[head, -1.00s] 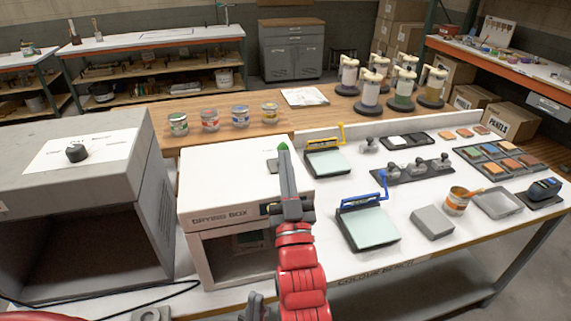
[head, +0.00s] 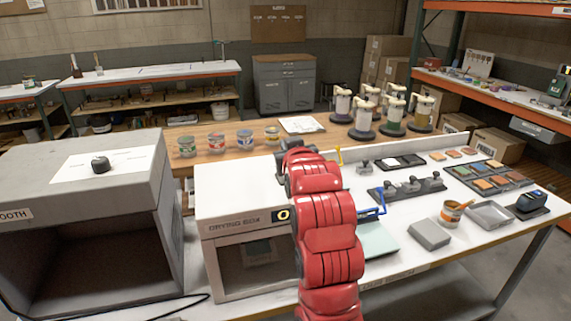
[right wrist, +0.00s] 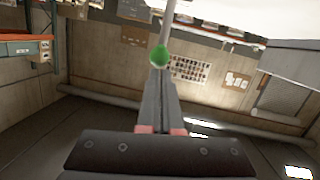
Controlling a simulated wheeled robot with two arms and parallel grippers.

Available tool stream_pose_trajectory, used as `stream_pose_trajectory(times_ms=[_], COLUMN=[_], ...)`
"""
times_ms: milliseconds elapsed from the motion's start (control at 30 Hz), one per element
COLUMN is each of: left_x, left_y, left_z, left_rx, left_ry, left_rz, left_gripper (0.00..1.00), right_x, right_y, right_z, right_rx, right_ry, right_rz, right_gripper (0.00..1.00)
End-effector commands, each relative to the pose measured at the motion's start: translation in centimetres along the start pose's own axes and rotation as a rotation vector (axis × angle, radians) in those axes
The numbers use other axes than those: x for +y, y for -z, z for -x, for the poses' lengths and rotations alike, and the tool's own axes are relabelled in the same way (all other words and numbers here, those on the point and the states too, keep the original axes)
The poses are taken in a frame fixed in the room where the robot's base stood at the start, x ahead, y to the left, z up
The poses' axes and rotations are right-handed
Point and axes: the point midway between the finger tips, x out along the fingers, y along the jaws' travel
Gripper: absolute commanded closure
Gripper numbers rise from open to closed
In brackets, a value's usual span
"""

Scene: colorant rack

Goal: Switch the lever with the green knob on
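The green knob (right wrist: 160,57) shows in the right wrist view on a pale rod, right at the tips of my right gripper (right wrist: 159,76). The two fingers lie close together and look shut; I see no knob clearly clamped between them. In the head view my red right arm reaches over the drying box (head: 240,195) and hides the knob, the lever and most of the gripper. A plate with the letter O (head: 283,215) shows on the box front beside my arm. My left gripper is not in view.
A grey booth (head: 100,215) with a black dial (head: 100,165) stands left of the drying box. Paint cans (head: 216,143) stand behind it. To the right are a blue-handled pad (head: 380,242), a grey block (head: 429,235) and a colour tray (head: 490,178).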

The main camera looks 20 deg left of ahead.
Motion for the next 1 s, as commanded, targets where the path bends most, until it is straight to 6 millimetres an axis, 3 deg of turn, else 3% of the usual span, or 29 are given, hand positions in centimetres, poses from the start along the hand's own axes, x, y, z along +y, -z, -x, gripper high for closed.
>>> stream_pose_trajectory(times_ms=[400, 1000], left_x=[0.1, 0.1], left_y=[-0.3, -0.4], left_z=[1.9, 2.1], left_rx=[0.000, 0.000], left_ry=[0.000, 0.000], left_rz=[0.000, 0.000], left_gripper=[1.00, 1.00], right_x=[-0.1, 0.0], right_y=[0.2, 1.1], right_z=[-2.6, -2.8], right_rx=[-0.251, -0.246], right_ry=[0.027, 0.026], right_rz=[0.027, 0.026], right_gripper=[1.00, 1.00])
